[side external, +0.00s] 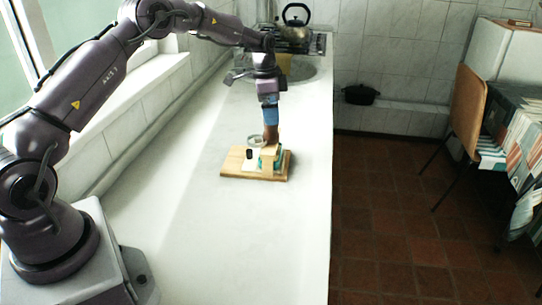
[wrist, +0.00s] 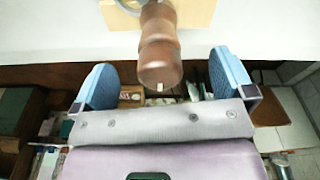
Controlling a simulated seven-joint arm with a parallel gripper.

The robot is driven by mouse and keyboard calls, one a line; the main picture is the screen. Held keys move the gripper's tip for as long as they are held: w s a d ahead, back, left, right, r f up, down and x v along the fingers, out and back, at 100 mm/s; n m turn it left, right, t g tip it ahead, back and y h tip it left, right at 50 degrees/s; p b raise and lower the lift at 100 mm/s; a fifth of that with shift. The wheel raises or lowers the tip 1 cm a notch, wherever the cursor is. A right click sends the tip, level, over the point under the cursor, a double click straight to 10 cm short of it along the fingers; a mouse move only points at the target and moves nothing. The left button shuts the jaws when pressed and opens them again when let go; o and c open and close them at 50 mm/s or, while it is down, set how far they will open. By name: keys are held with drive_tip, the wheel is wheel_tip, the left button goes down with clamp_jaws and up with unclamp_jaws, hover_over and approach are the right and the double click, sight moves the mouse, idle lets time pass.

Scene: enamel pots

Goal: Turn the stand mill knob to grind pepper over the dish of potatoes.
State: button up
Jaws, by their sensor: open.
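A brown wooden pepper mill (side external: 270,134) stands upright in a pale wooden stand (side external: 269,157) on a board (side external: 233,167). In the wrist view the mill (wrist: 160,45) points toward me, with a small pale tip at its end. My gripper (side external: 270,112) is above the mill in the side view. In the wrist view my gripper (wrist: 163,62) is open, its blue fingers on either side of the mill with gaps between. A pale ring-shaped thing (side external: 254,140) is behind the mill; I cannot tell if it is the dish. No potatoes can be made out.
A small black object (side external: 249,154) is on the board. The pale counter (side external: 210,215) is clear around the board. A kettle (side external: 294,22) stands at the far end. The counter's right edge drops to a tiled floor (side external: 400,230), with a chair (side external: 468,115) beyond.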

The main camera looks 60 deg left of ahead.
drive_tip(key=n, duration=0.4)
drive_tip(key=shift+n+y, duration=0.3)
drive_tip(key=shift+n, duration=0.1)
drive_tip(key=n, duration=0.5)
drive_tip(key=shift+y, duration=0.3)
drive_tip(key=n, duration=0.5)
drive_tip(key=shift+n+y, duration=0.3)
drive_tip(key=n, duration=0.4)
drive_tip(key=shift+n+g, duration=0.3)
drive_tip(key=shift+n, duration=0.1)
drive_tip(key=c, duration=1.4)
